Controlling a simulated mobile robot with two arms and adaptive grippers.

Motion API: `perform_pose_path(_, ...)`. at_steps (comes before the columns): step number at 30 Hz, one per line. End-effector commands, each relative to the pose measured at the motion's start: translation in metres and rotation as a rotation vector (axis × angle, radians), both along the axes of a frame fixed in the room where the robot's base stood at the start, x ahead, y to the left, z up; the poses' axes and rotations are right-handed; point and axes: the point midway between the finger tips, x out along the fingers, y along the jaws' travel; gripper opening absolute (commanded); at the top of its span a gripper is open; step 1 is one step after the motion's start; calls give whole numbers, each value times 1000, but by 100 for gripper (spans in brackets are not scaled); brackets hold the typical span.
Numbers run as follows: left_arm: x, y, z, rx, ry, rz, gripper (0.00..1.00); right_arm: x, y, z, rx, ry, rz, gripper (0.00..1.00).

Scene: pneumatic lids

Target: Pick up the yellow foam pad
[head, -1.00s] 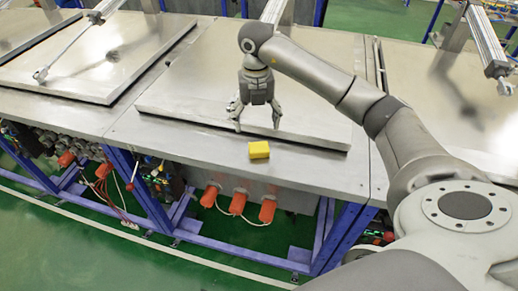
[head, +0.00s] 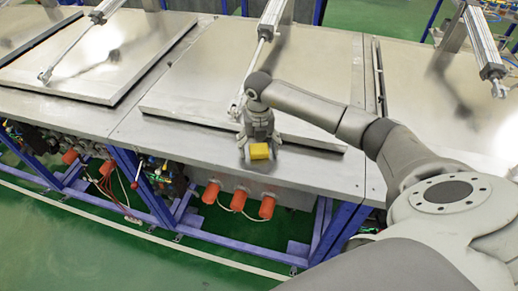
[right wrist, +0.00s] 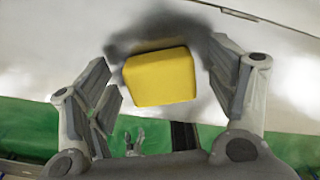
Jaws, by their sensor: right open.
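The yellow foam pad (head: 259,151) lies on the front strip of the metal bench, close to its front edge. My right gripper (head: 259,158) is right over the pad, with a finger on each side of it in the head view. In the right wrist view the pad (right wrist: 160,77) sits between and beyond the two open fingers (right wrist: 165,95), with a gap on both sides. The fingers do not hold it. My left gripper is not in view.
A large metal lid (head: 215,75) lies just behind the pad, its front edge raised above the bench. A pneumatic cylinder (head: 272,18) rises behind the arm. Orange connectors (head: 240,199) hang below the bench's front edge.

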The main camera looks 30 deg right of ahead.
Motion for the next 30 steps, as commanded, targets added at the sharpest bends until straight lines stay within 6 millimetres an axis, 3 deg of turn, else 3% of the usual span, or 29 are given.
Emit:
perform_pose_path(2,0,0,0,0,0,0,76,0,0,0,0,0,0,79)
perform_pose_path(12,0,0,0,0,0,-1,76,0,0,0,1,0,0,37)
perform_pose_path(23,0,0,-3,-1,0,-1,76,1,0,2,0,-1,0,34)
perform_pose_path(30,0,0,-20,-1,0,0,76,2,0,19,0,-6,0,34)
